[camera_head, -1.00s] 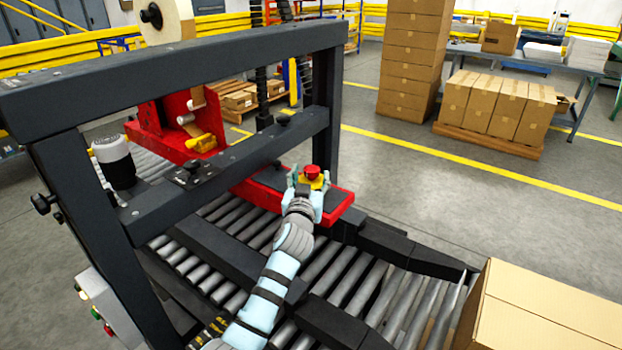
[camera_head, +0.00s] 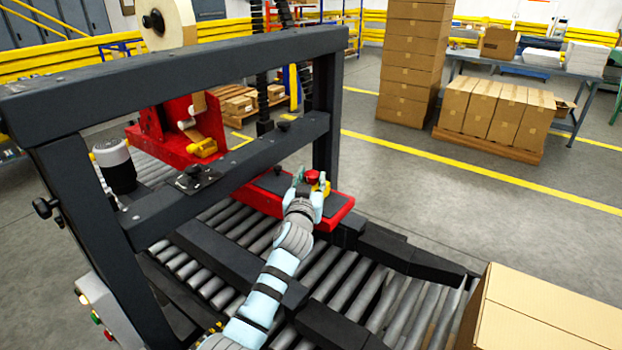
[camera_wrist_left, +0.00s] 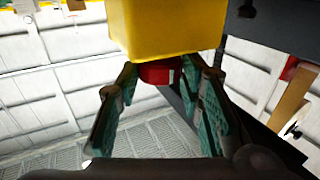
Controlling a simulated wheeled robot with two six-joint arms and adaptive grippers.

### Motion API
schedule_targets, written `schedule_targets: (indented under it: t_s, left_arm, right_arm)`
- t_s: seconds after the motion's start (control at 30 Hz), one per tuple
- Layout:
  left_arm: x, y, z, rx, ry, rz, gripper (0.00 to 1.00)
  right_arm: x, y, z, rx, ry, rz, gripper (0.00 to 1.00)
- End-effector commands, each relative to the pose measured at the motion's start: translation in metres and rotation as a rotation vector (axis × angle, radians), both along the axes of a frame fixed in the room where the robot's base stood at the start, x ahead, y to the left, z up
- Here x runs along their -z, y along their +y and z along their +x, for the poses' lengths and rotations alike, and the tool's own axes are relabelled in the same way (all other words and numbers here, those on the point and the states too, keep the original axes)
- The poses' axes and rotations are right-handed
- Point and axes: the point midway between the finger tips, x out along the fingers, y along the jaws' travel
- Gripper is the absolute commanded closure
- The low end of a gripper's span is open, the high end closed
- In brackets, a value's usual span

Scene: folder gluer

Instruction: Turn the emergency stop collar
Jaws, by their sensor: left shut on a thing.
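The emergency stop shows as a red collar (camera_head: 312,175) on a yellow housing (camera_head: 322,187), at the end of the red and black bed of the machine. In the left wrist view, the red collar (camera_wrist_left: 158,72) sits against the yellow housing (camera_wrist_left: 166,28), between the green finger pads. My left gripper (camera_head: 310,184) is shut on the red collar, one finger on each side. It also shows in the left wrist view (camera_wrist_left: 163,78). The fingers and wrist hide part of the housing in the head view. My right gripper is not in view.
A dark frame (camera_head: 190,75) spans above and left of my left arm. Metal rollers (camera_head: 345,270) lie beneath the arm. A large cardboard box (camera_head: 545,315) stands at the lower right.

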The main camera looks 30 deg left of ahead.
Motion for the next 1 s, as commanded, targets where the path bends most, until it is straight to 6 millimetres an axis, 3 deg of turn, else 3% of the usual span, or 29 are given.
schedule_targets:
  t_s: [0.27,0.5,0.6,0.7,1.0]
  left_arm:
    - [-0.005,0.0,0.001,0.103,0.013,0.0,0.94]
    - [-0.017,0.006,0.002,0.246,0.008,0.004,0.94]
    - [-0.015,0.012,0.002,0.309,-0.002,0.01,0.94]
    - [-0.007,0.013,-0.001,0.398,-0.008,0.005,0.94]
    - [0.006,0.018,0.0,0.652,-0.009,0.005,0.94]
  right_arm:
    - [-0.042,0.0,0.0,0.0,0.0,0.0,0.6]
    - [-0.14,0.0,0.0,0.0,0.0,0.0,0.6]
    - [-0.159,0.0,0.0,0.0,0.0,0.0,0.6]
    - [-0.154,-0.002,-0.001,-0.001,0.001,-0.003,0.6]
    - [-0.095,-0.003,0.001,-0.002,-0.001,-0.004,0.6]
